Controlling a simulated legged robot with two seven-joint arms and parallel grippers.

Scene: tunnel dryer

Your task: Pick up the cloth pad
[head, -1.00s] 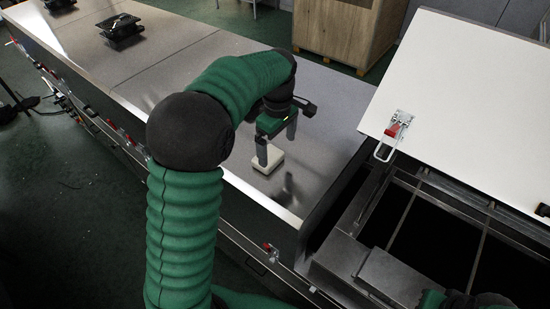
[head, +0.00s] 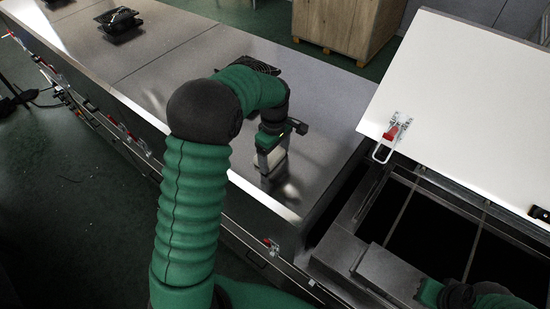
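The cloth pad (head: 277,158) is a small, pale, off-white block in the head view, over the shiny metal top of the long dryer housing (head: 215,145). My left gripper (head: 272,160) points down with its fingers on either side of the pad and appears shut on it. The fingers hide part of the pad. A bright patch shows on the metal below; whether the pad clears the surface is hard to tell. Part of my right arm's end (head: 432,292) shows at the bottom right; its fingers cannot be made out.
A raised white lid (head: 455,105) with a red-handled latch (head: 391,133) stands at the right, over an open dark bay with metal rails. Black vent-like units (head: 118,22) sit on the housing's far end. A wooden crate (head: 340,25) stands behind.

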